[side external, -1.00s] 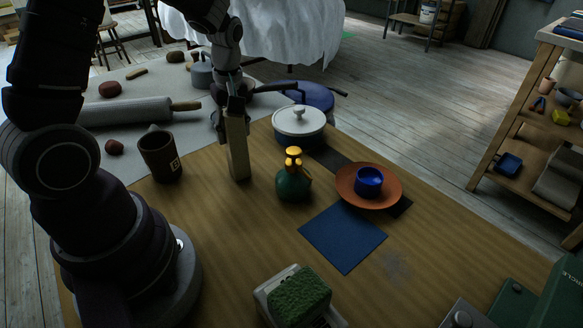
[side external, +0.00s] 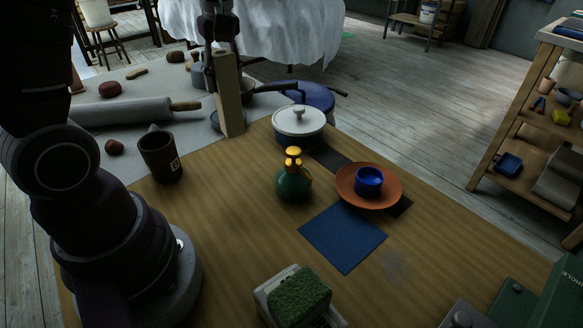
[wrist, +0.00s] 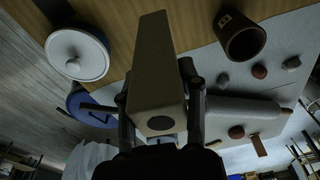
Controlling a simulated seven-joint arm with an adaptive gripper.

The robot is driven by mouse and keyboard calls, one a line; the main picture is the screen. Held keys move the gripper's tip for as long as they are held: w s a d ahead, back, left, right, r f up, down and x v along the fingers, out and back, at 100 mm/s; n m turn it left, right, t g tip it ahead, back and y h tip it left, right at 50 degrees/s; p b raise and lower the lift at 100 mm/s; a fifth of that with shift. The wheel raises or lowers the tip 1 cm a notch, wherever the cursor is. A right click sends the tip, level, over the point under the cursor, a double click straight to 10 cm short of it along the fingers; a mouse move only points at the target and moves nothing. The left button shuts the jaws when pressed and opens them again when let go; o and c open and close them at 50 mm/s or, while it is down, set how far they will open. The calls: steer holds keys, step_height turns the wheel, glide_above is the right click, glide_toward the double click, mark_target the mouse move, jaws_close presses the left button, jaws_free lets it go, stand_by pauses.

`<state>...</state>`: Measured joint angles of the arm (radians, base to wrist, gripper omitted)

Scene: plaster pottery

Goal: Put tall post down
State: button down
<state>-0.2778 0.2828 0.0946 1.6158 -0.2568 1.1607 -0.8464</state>
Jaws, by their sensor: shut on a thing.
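The tall post (side external: 229,98) is a pale wooden square block, upright in the side external view. My gripper (side external: 221,48) is shut on its upper part. In the wrist view the post (wrist: 154,65) lies between my two fingers (wrist: 160,105), with a dark round spot on its near end. In the side view its lower end shows near the edge of the grey cloth and appears raised off the wooden table (side external: 225,235); the exact gap cannot be told.
A lidded pot (side external: 299,125) and a green bottle with a gold top (side external: 293,180) stand right of the post. A dark mug (side external: 160,158) is to the left. A rolling pin (side external: 125,111) lies behind. The table between mug and bottle is clear.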

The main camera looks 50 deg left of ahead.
steer(key=s+a+n, duration=0.1)
steer(key=s+a, duration=0.1)
steer(key=a, duration=0.6)
steer(key=s+a, duration=0.2)
steer(key=a, duration=0.6)
step_height(320, 180, down, 10)
steer(key=shift+w+a+r, duration=0.2)
steer(key=shift+a, duration=0.1)
steer(key=shift+f, duration=0.1)
steer(key=c, duration=0.6)
jaws_free()
steer(key=shift+c, duration=0.2)
